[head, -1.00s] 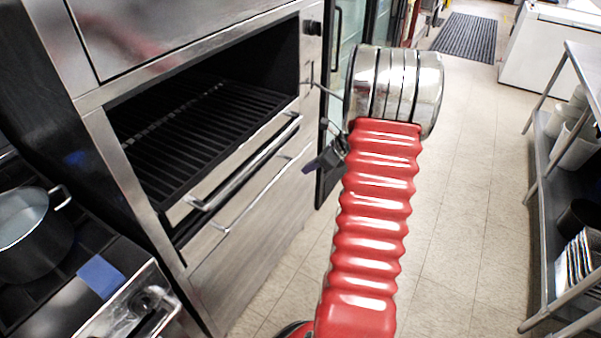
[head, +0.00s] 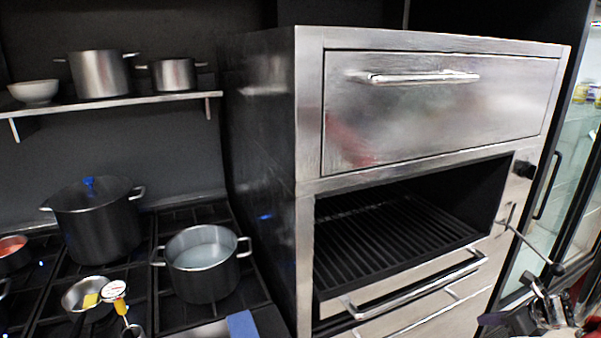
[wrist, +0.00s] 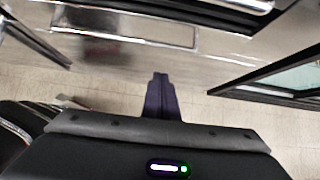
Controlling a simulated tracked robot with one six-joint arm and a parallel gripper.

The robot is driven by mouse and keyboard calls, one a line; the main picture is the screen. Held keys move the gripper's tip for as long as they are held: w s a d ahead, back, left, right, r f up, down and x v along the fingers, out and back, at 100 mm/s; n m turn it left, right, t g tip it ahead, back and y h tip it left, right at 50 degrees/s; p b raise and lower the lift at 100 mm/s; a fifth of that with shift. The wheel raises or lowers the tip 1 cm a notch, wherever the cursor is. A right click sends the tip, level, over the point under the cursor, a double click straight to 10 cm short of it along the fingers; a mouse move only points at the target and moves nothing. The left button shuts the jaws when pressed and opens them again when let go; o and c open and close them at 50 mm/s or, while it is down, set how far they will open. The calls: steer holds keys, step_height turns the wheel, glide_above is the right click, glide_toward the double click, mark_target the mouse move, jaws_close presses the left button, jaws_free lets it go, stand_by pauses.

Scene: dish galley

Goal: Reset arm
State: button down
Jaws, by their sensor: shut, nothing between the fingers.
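My gripper (head: 490,319) shows small and dark at the lower right of the head view, in front of the lower part of the steel oven (head: 440,130). In the wrist view my gripper (wrist: 160,80) points away from the camera, its dark fingers together with nothing between them.
The oven's lower compartment (head: 400,215) is open, with a dark rack inside. A stove at left holds a lidded dark pot (head: 95,225), a pot of pale liquid (head: 203,262) and a small pan (head: 85,300). A shelf (head: 150,99) holds pots and a bowl. A glass-doored cabinet (head: 545,230) stands right.

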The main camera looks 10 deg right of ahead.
steer(key=s+a+f+n+g, duration=0.2)
steer(key=s+a+n, duration=0.2)
steer(key=s+n, duration=0.15)
steer(key=s+a+r+n, duration=0.3)
steer(key=a+r+n, duration=0.3)
steer(key=a+n, duration=0.3)
steer(key=s+a+r+n+h, duration=0.1)
steer(key=s+a+r+n, duration=0.2)
steer(key=a+r+n, duration=0.4)
steer(key=s+a+r+n+h, duration=0.1)
steer(key=s+a+r+n, duration=0.3)
steer(key=a, duration=1.7)
step_height(320, 180, up, 3)
steer(key=n, duration=0.7)
steer(key=shift+a, duration=0.1)
